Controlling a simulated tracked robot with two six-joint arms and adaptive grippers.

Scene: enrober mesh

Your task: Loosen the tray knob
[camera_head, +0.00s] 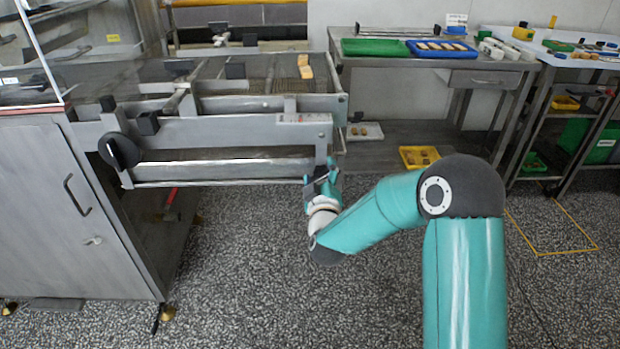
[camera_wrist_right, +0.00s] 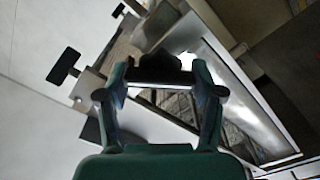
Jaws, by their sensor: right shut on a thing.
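My right gripper (camera_head: 322,178) is at the right end of the enrober's steel frame (camera_head: 230,132), just below the end bracket. In the right wrist view its fingers (camera_wrist_right: 162,84) are closed on either side of a dark knob (camera_wrist_right: 160,68), which I take to be the tray knob. In the head view that knob is hidden by the gripper and bracket, and its thread cannot be seen. A long metal tray (camera_head: 225,170) runs under the frame, left of the gripper. My left gripper is in neither view.
A large black round knob (camera_head: 118,150) is on the frame's left side. A steel table (camera_head: 390,62) with a green tray (camera_head: 375,47) and a blue tray (camera_head: 442,49) stands behind. A yellow tray (camera_head: 419,157) lies on its lower shelf. The speckled floor (camera_head: 260,270) in front is open.

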